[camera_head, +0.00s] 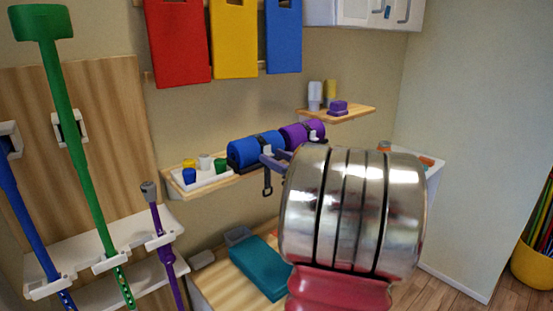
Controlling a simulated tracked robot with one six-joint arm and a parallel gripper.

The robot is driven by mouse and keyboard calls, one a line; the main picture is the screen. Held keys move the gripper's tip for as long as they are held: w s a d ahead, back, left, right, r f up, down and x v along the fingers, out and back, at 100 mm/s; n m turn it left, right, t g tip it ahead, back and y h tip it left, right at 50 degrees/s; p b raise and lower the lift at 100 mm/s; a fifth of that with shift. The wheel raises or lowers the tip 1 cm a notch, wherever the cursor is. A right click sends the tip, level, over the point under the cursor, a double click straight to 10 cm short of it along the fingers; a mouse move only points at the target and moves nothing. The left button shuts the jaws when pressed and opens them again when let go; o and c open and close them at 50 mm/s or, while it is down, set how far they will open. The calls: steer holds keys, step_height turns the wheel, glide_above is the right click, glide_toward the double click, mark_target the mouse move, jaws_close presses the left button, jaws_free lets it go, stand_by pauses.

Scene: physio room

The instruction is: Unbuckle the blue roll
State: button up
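The blue roll (243,152) lies on a wooden wall shelf (217,186). A dark strap goes around it. A dark strap end with a loop or buckle part (267,183) hangs below the shelf edge in front of the roll; whether it is fastened cannot be told. My gripper (268,160) is at the right end of the blue roll, close to the strap. Its greyish-blue finger parts show there, but my shiny arm link hides the rest. I cannot tell whether it touches the strap or holds anything.
A purple roll (300,134) with a strap lies right of the blue one. A white tray (205,178) with small coloured cups stands left of it. A small shelf (345,115) is at the upper right. A teal box (259,268) lies below.

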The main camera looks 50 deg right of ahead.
mark_target(270, 154)
steer(key=shift+c, duration=0.3)
jaws_close()
steer(key=shift+s+r+g, duration=0.1)
steer(key=shift+r+g, duration=0.1)
steer(key=shift+g, duration=0.2)
steer(key=shift+s+r+g+y, duration=0.1)
steer(key=shift+r+g+y, duration=0.2)
steer(key=shift+g, duration=0.5)
steer(key=shift+s+r+g+y, duration=0.1)
steer(key=shift+r+g, duration=0.25)
steer(key=shift+g, duration=0.45)
steer(key=shift+r+g+y, duration=0.25)
steer(key=shift+r+g, duration=0.15)
steer(key=shift+g, duration=0.55)
steer(key=shift+r+g+y, duration=0.25)
steer(key=shift+r+g, duration=0.1)
steer(key=shift+g, duration=0.6)
steer(key=shift+w+r+g+y, duration=0.25)
steer(key=shift+r+g, duration=0.15)
steer(key=shift+g, duration=0.75)
steer(key=shift+w+r+g+y, duration=0.15)
steer(key=shift+r+g+y, duration=0.2)
steer(key=shift+g, duration=0.8)
steer(key=shift+w+r+g, duration=0.15)
steer(key=shift+r+g, duration=0.1)
steer(key=shift+g, duration=0.45)
steer(key=shift+w+r+g+y, duration=0.25)
steer(key=shift+w+g+y, duration=0.05)
steer(key=shift+g, duration=0.7)
